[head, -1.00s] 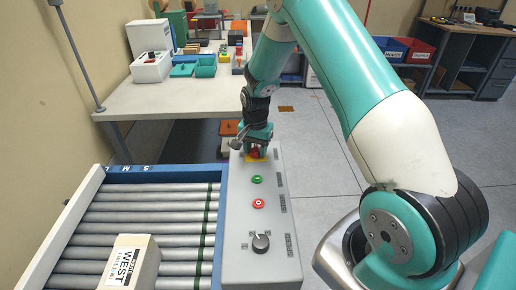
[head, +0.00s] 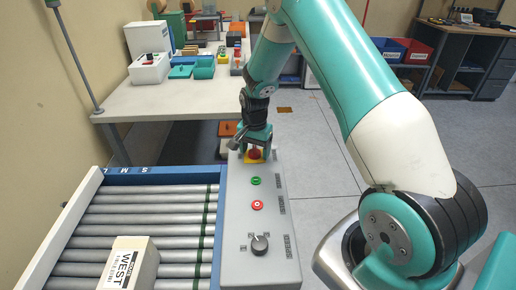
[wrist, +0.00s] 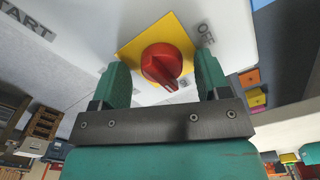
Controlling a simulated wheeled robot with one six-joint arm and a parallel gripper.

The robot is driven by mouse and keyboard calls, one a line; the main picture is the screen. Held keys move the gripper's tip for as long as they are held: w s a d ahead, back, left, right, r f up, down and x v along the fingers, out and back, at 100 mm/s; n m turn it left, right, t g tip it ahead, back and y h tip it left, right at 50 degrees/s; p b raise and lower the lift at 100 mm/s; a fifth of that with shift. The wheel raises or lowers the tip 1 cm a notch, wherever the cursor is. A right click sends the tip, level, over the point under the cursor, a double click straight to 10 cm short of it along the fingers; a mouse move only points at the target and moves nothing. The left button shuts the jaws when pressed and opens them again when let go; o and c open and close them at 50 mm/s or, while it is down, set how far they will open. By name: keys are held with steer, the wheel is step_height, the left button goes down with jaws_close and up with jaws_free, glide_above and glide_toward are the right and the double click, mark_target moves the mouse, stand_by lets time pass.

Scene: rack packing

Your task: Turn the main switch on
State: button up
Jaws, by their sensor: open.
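The main switch is a red rotary knob (head: 254,155) on a yellow plate at the far end of the grey control panel (head: 236,262). In the wrist view the red knob (wrist: 162,62) sits on its yellow plate (wrist: 128,51), with an OFF label (wrist: 205,32) to its upper right. The knob's ridge points down and slightly right. My gripper (wrist: 162,66) is open, with one finger on each side of the knob. I cannot tell whether the fingers touch it. Another label near the right finger is mostly hidden.
A green button (head: 255,181), a red button (head: 258,205) and a black speed dial (head: 260,244) line the panel. A roller conveyor (head: 150,228) with a WEST box (head: 128,264) lies left. A table (head: 150,100) stands behind; open floor (head: 325,170) lies right.

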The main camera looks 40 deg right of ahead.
mark_target(255, 149)
steer(key=shift+r, duration=0.1)
step_height(255, 149, up, 17)
steer(key=b, duration=0.1)
steer(key=shift+r+b, duration=0.15)
steer(key=shift+b, duration=0.25)
steer(key=s+a+r+n+y, duration=0.1)
steer(key=s+a+r+n, duration=0.4)
steer(key=a, duration=0.4)
steer(key=s+a+n+y, duration=0.1)
steer(key=s+a+n, duration=0.6)
steer(key=s, duration=0.4)
steer(key=s+a+r+n+y, duration=0.1)
steer(key=s+a+n+y, duration=0.1)
steer(key=s+a+n, duration=0.5)
steer(key=s, duration=0.5)
steer(key=shift+a+r, duration=0.2)
steer(key=shift+r, duration=0.1)
